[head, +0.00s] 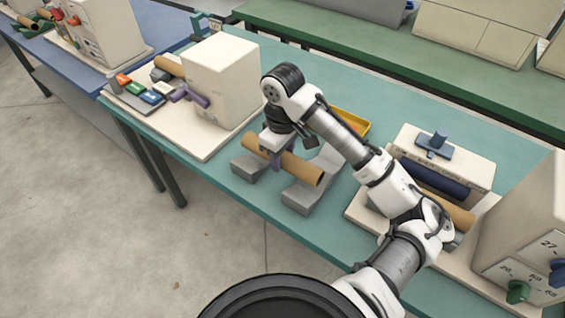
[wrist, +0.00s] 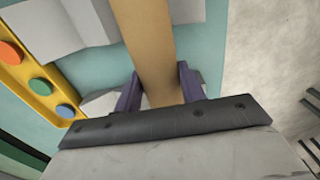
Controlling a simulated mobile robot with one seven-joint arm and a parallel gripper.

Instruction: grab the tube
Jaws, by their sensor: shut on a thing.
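The brown cardboard tube (head: 303,169) lies slantwise over two grey stands on the teal table. It also runs up the middle of the wrist view (wrist: 147,40). My gripper (head: 275,158) comes down from above with its purple fingers on either side of the tube, shut on it near its middle. In the wrist view the fingers (wrist: 160,88) sit against both sides of the tube. I cannot tell whether the tube rests on the stands or is slightly above them.
The grey stands (head: 299,201) are just below the tube. A yellow tray (head: 352,121) with coloured discs lies behind my arm. A cream box machine (head: 221,75) stands at left, a winder with a dark blue roller (head: 433,181) at right. The table's front edge is close.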

